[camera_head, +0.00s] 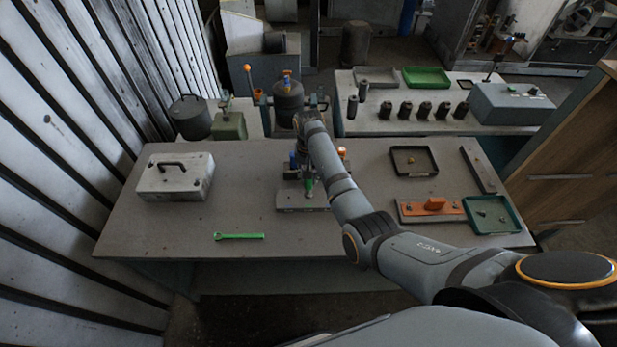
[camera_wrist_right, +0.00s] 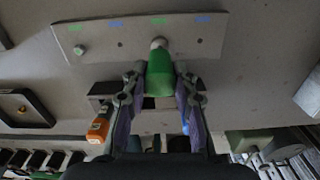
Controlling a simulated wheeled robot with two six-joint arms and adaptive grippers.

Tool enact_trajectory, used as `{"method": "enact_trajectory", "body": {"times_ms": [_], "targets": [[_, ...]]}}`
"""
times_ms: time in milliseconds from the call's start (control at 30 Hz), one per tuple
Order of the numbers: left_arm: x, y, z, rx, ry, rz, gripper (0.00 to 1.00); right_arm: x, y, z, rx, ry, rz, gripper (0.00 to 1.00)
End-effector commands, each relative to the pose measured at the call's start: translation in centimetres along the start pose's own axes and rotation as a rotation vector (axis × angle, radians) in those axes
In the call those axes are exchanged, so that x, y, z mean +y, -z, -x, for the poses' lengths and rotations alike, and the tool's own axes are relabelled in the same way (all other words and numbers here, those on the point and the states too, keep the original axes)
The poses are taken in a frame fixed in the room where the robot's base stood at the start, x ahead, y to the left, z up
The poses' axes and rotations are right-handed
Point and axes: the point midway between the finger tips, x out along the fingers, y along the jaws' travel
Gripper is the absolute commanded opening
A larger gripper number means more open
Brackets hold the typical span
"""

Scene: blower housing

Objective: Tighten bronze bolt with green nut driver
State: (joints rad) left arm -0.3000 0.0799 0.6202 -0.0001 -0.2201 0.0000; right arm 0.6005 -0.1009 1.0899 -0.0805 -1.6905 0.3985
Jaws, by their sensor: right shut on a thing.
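My right gripper (camera_wrist_right: 158,95) is shut on the green nut driver (camera_wrist_right: 160,74), which also shows in the head view (camera_head: 309,187). The driver's pale tip (camera_wrist_right: 158,43) reaches over the metal plate (camera_wrist_right: 215,30), which carries green and blue marks. The plate lies on the table in the head view (camera_head: 288,201). A small greenish bolt head (camera_wrist_right: 79,50) stands near the plate's left end in the wrist view. I cannot tell which bolt is bronze or whether the driver sits on a bolt. My left gripper is not in view.
A green wrench (camera_head: 238,237) lies at the table's front left, near a grey handled box (camera_head: 175,178). An orange-handled tool (camera_wrist_right: 98,130) is beside the driver. A black tray (camera_head: 414,174), a green tray (camera_head: 508,229) and a plate with an orange part (camera_head: 402,213) are at right.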

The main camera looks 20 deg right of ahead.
Motion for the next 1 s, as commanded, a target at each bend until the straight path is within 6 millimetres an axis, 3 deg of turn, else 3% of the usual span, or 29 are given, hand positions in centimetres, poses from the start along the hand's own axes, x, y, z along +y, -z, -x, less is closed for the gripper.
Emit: {"method": "enact_trajectory", "body": {"times_ms": [633,1000], "targets": [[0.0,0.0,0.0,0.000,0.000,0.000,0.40,0.0,0.0,2.5,0.000,0.000,0.001,0.00],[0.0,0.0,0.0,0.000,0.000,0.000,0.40,-0.1,0.0,6.9,0.002,0.000,0.000,0.00]]}}
